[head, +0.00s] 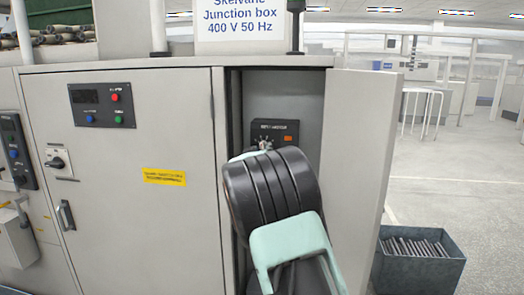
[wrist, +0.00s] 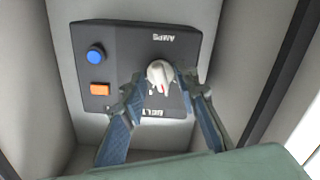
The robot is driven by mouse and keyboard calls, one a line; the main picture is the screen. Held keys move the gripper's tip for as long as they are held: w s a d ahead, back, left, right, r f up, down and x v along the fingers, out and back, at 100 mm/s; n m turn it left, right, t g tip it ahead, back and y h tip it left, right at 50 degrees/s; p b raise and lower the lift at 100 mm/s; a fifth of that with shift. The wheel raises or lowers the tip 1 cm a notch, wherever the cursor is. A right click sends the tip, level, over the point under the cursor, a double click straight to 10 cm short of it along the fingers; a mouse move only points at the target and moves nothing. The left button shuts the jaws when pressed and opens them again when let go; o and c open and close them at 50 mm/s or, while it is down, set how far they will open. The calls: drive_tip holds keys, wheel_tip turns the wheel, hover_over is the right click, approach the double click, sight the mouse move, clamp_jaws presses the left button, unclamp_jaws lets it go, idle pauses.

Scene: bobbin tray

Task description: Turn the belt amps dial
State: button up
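The belt motor panel is a dark box (wrist: 120,50) inside the open cabinet. It also shows in the head view (head: 262,128), above my arm. In the wrist view, the amps dial is a pale grey knob (wrist: 158,72) with a red mark on the side towards my gripper. My gripper (wrist: 160,80) has one finger on each side of the knob, with a narrow gap visible at the left finger. Contact on the right side is unclear. In the head view, my arm hides most of the fingers and the dial.
A blue button (wrist: 95,55) and an orange switch (wrist: 99,89) sit left of the dial in the wrist view. The cabinet door (head: 365,150) stands open at the right. A grey bin (head: 420,262) of dark rods is on the floor beyond it.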

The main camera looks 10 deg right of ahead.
clamp_jaws()
idle(0.3)
drive_tip(key=shift+a+m+b, duration=0.1)
drive_tip(key=shift+m+b, duration=2.5)
drive_tip(key=shift+m, duration=1.2)
unclamp_jaws()
